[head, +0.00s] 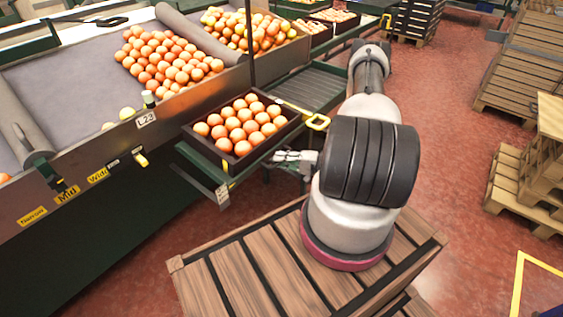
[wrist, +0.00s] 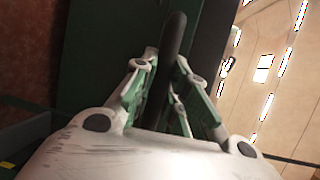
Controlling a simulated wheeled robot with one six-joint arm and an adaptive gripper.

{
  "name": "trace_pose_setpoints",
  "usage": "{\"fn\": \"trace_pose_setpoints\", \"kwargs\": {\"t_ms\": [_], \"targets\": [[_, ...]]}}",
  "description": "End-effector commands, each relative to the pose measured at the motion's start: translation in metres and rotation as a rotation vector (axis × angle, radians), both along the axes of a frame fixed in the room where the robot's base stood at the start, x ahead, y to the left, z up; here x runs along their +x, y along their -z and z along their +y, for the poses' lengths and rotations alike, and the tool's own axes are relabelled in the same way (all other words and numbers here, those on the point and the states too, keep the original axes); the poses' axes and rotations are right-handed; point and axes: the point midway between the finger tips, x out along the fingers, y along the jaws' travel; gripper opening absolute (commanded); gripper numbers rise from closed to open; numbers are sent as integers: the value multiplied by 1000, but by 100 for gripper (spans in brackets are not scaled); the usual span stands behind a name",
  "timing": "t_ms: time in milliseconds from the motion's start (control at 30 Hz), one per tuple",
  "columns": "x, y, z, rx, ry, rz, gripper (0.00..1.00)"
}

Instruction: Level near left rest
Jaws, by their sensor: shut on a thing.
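A dark crate (head: 241,163) full of oranges rests on a green stand (head: 205,178) beside the sorting machine. I cannot tell which part is the near left rest. My gripper (head: 283,157) is at the right, near side of this stand, just below the crate's edge. In the wrist view its fingers (wrist: 163,85) are closed around a dark round bar (wrist: 174,42), which runs up between them. A dark green panel (wrist: 95,50) stands behind it. The bar's lower end is hidden by my gripper.
A yellow handle (head: 318,122) sticks out at the stand's right, close to my arm. The machine's front (head: 100,185) carries labels and a yellow-tipped lever (head: 140,158). Loose oranges (head: 165,62) lie on its sloping top. Wooden pallets (head: 515,185) stand at the right on red floor.

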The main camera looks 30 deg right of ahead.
Motion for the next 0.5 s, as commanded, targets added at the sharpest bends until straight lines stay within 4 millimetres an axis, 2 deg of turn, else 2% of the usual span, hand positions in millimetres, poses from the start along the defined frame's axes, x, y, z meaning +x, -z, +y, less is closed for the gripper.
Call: {"fn": "trace_pose_setpoints", "kwargs": {"t_ms": [33, 200, 500], "targets": [[2, -10, -1, -8, -1, 17, 0], [3, -23, 0, -33, -2, 84, 0], [3, -27, 1, -34, 0, 96, 0]]}}
